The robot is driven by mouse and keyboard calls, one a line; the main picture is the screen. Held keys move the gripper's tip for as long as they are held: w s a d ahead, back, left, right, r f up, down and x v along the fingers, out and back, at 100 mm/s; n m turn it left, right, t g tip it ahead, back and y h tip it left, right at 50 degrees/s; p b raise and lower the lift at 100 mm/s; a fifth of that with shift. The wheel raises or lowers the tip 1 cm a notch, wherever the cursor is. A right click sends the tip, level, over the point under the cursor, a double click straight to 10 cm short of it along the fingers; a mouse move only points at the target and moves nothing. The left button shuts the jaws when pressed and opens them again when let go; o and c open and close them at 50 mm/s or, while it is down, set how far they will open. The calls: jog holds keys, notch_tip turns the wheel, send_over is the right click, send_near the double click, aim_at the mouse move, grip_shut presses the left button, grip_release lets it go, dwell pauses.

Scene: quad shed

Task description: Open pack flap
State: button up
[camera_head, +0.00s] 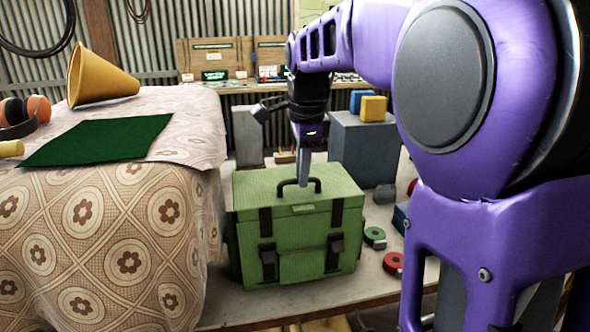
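The green pack (297,240) stands upright on the workbench in the middle of the view. Its lid, or flap (255,188), lies closed over the top, with a dark carry handle (300,186) on it. Two dark straps with buckles run down the front, the left buckle (269,262) and the right buckle (334,253). My gripper (304,182) points down right at the handle on top of the pack. Its fingers look close together from this side, and I cannot tell whether they are apart or touch the handle.
A cloth-covered block (120,235) stands close on the left, with a yellow cone (100,75) and green cloth (95,140). A grey box (362,150) is behind the pack. A green tape measure (375,237) and a red one (393,263) lie to the right.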

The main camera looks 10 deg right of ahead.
grip_shut()
jog(key=shift+r, duration=0.1)
dwell(1.1)
